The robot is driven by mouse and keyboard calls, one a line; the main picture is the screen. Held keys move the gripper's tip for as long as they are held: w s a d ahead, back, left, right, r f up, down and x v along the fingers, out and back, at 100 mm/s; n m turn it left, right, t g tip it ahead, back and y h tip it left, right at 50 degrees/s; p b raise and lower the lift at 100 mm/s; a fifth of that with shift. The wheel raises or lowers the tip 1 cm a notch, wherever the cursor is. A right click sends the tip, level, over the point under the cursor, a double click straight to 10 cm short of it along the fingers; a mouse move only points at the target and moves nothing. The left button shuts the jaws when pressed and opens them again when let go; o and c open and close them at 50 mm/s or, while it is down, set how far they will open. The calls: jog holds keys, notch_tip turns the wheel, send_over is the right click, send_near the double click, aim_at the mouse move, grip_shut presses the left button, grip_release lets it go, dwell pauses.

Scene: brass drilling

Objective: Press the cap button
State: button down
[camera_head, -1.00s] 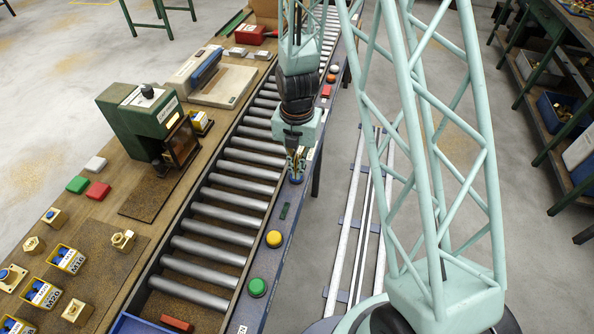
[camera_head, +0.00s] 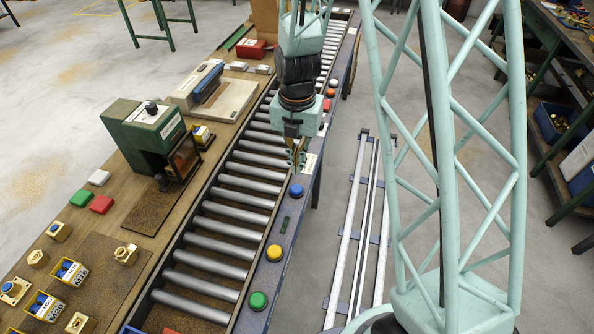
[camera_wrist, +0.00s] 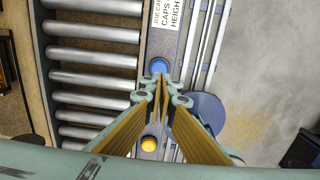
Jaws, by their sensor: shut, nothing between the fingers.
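My gripper (camera_head: 297,160) is shut and empty, pointing down over the blue side rail of the conveyor. Its fingertips show in the wrist view (camera_wrist: 163,88). A round blue button (camera_head: 296,191) sits on the rail, nearer than the fingertips in the head view; it also shows just beyond the fingertips in the wrist view (camera_wrist: 159,66). A yellow button (camera_head: 275,253) and a green button (camera_head: 258,300) sit farther down the rail. A white label (camera_wrist: 167,15), partly cut off, reads "CAPS" and "HEIGH" near the blue button. I cannot tell which button is named cap.
The roller conveyor (camera_head: 244,186) runs beside the rail. A green machine (camera_head: 145,135) and colored blocks stand on the workbench to the left. More small buttons lie farther up the rail. Floor tracks (camera_head: 363,220) run to the right.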

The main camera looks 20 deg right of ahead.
jog(key=shift+r, duration=2)
jog(key=s+r+m+t, duration=0.1)
jog(key=s+r+m, duration=0.55)
jog(key=r, duration=0.45)
jog(key=s+r+m+t, duration=0.1)
jog(key=s+r+m, duration=0.6)
jog(key=r, duration=0.4)
jog(key=s+r+m+t, duration=0.1)
jog(key=s+r+m, duration=0.4)
jog(key=s+m, duration=0.2)
jog(key=s+r+m+t+b, duration=0.1)
jog(key=s+r+m, duration=0.4)
jog(key=s+m, duration=0.3)
jog(key=shift+s, duration=1.7)
jog(key=shift+m, duration=0.25)
dwell(0.3)
